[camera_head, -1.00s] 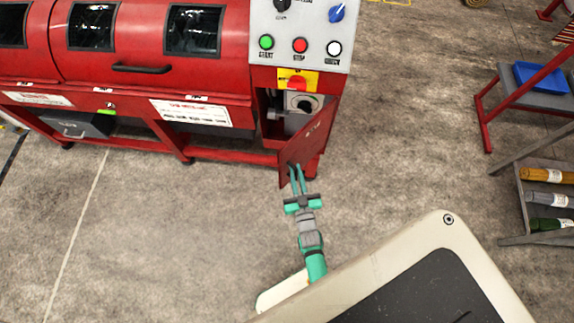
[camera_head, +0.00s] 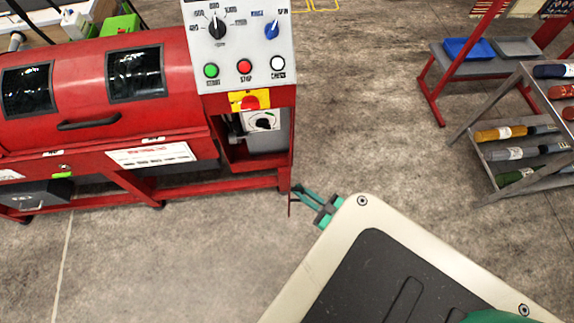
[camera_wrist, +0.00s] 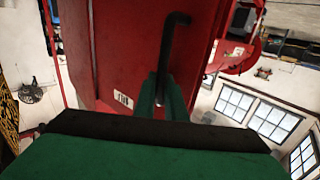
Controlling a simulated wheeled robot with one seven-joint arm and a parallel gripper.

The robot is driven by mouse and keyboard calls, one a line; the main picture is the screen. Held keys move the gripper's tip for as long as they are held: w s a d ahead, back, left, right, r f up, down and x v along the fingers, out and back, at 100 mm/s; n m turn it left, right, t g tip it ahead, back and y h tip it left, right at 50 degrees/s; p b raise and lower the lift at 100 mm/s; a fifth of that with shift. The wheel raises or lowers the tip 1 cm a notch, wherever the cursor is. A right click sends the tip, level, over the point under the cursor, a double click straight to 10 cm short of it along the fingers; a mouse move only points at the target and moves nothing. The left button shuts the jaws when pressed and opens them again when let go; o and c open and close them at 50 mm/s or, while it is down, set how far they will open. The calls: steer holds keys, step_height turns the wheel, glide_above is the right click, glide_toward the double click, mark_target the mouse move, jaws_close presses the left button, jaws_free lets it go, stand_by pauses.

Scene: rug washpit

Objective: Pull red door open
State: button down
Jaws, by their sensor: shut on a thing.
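The red door (camera_head: 291,180) of the machine's lower cabinet stands swung open and shows nearly edge-on at the cabinet's right side. In the wrist view its red face (camera_wrist: 130,50) fills the middle, with a black bent handle (camera_wrist: 168,50) on it. My gripper (camera_head: 298,190) is green and reaches the door from the right. In the wrist view its two fingers (camera_wrist: 160,92) are closed around the lower part of the handle. The cabinet opening (camera_head: 260,145) is exposed, with a grey unit (camera_head: 264,121) with a round dial inside.
The red machine (camera_head: 100,90) stands at the left, its control panel (camera_head: 240,40) above the cabinet. A rack (camera_head: 525,130) with several bottles and a red-framed shelf (camera_head: 470,62) stand at the right. The floor between is clear.

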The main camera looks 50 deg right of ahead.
steer(key=shift+s+d+r+n+y, duration=0.1)
steer(key=shift+s+d+n+y, duration=0.25)
steer(key=shift+s+d+y, duration=0.3)
steer(key=shift+s+d+n+y, duration=0.35)
steer(key=shift+d+y, duration=0.1)
steer(key=shift+d, duration=0.25)
steer(key=c, duration=1.8)
jaws_free()
steer(key=shift+a, duration=0.1)
steer(key=s, duration=0.7)
steer(key=s+d, duration=0.1)
steer(key=s, duration=0.3)
steer(key=shift+d, duration=0.1)
steer(key=shift+w, duration=0.1)
